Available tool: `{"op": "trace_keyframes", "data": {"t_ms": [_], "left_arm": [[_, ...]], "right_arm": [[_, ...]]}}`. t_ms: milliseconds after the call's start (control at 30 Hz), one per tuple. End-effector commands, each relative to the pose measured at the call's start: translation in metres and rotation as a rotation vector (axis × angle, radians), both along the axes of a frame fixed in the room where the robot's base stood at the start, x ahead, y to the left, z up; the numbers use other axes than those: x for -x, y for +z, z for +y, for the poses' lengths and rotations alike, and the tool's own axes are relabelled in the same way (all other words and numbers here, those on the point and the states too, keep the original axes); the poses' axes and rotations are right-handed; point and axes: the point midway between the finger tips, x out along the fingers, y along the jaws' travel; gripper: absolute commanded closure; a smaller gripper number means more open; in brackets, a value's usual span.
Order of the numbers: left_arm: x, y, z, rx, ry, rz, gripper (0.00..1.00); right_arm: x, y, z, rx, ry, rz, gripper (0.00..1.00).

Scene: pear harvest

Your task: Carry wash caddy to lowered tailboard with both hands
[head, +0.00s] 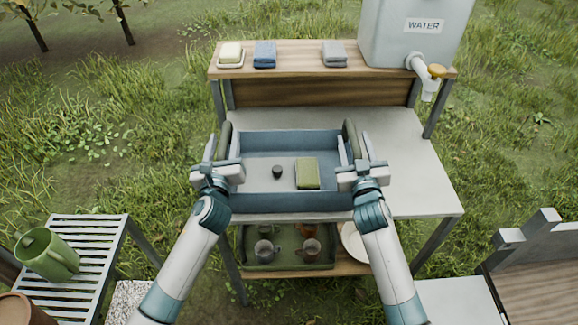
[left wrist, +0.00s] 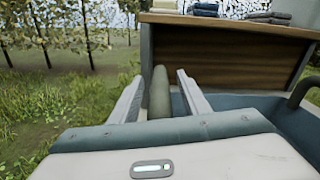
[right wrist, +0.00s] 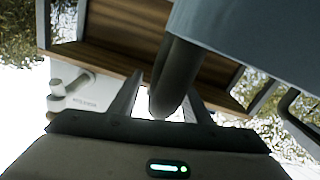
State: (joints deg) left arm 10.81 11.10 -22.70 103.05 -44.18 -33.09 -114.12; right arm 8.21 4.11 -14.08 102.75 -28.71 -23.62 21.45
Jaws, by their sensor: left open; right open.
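The wash caddy (head: 250,202) is a blue open tray with dark green handles at its left and right ends. It stands on the pale table top and holds a green folded cloth (head: 307,173) and a small dark round item (head: 277,172). My left gripper (head: 217,148) is open at the left handle, which shows between its fingers in the left wrist view (left wrist: 159,95). My right gripper (head: 356,148) is open at the right handle, which shows between its fingers in the right wrist view (right wrist: 172,80). I cannot tell whether the fingers touch the handles.
A water tank (head: 415,30) with a tap stands on the back shelf beside soap (head: 231,54) and folded cloths (head: 265,54). A lower shelf holds a tray of cups (head: 290,264). A slatted stand (head: 95,235) with a green can is left. Wooden boards (head: 540,285) stand lower right. The table's right side is clear.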

Motion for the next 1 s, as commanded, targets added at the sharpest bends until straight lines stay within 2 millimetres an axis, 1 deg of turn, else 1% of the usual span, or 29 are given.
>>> {"op": "trace_keyframes", "data": {"t_ms": [267,367,400,433,467,833,1000], "left_arm": [[-0.0008,0.0002,0.0001,0.0,0.0,0.0,0.58],[-0.0007,0.0002,0.0001,0.0,0.0,0.0,0.79],[-0.0007,0.0002,0.0,0.0,0.0,0.0,0.89],[-0.0007,0.0002,0.0,0.0,0.0,0.0,0.96],[-0.0007,0.0002,-0.0001,0.0,0.0,0.0,1.0],[-0.0008,0.0027,-0.0003,0.001,0.0,-0.003,1.0],[-0.0009,0.0085,-0.0004,0.001,0.0,-0.003,1.0]], "right_arm": [[-0.0008,0.0004,0.0002,-0.001,0.0,-0.001,0.56],[-0.0007,0.0004,0.0003,-0.001,0.0,-0.001,0.78],[-0.0007,0.0004,0.0003,-0.001,0.0,-0.001,0.87],[-0.0007,0.0004,0.0003,-0.001,0.0,-0.001,0.94],[-0.0007,0.0004,0.0003,-0.001,0.0,-0.001,1.0],[-0.0006,0.0027,0.0012,-0.001,0.003,-0.003,1.0],[-0.0005,0.0083,0.0016,0.0,0.003,-0.004,1.0]]}}
